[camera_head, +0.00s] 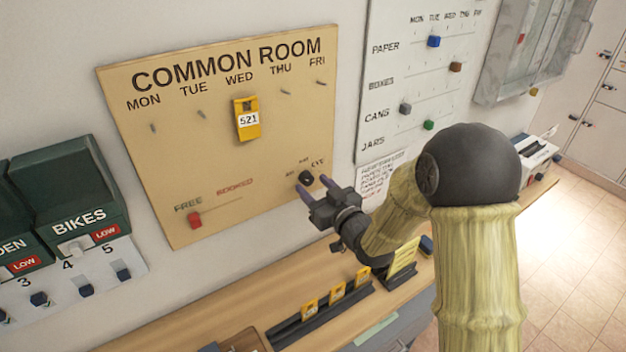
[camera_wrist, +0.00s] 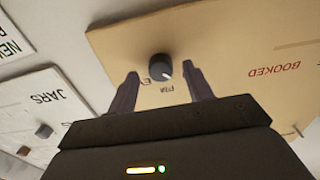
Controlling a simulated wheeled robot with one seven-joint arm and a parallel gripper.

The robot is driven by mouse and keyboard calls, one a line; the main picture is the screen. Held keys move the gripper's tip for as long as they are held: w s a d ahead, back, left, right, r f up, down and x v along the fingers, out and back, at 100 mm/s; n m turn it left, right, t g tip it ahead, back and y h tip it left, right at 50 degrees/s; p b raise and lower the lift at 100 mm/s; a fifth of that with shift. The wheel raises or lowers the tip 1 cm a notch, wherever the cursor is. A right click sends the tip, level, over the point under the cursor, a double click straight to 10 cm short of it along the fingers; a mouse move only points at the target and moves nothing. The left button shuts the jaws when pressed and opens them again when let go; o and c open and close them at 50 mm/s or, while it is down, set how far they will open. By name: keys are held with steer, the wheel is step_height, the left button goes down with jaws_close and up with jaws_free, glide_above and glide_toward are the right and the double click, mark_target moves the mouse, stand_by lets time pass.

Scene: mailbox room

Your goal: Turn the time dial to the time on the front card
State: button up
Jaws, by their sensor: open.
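The time dial is a small dark knob (camera_head: 306,177) at the lower right of the tan COMMON ROOM board (camera_head: 215,170). In the wrist view the knob (camera_wrist: 160,67) has a white pointer mark, with small labels beside it that are only partly legible. My gripper (camera_head: 313,185) is open in front of the dial; in the wrist view its fingers (camera_wrist: 158,88) lie on either side just short of the knob, apparently not touching it.
A red slider (camera_head: 195,219) sits at the FREE end of the FREE–BOOKED track. The wooden counter (camera_head: 190,325) runs below the board. A white PAPER/BOXES/CANS/JARS board (camera_head: 390,100) is to the right. Green BIKES boxes (camera_head: 85,195) are at left.

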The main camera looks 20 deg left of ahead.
steer(key=shift+w+a, duration=0.4)
steer(key=shift+a, duration=0.05)
steer(key=c, duration=1)
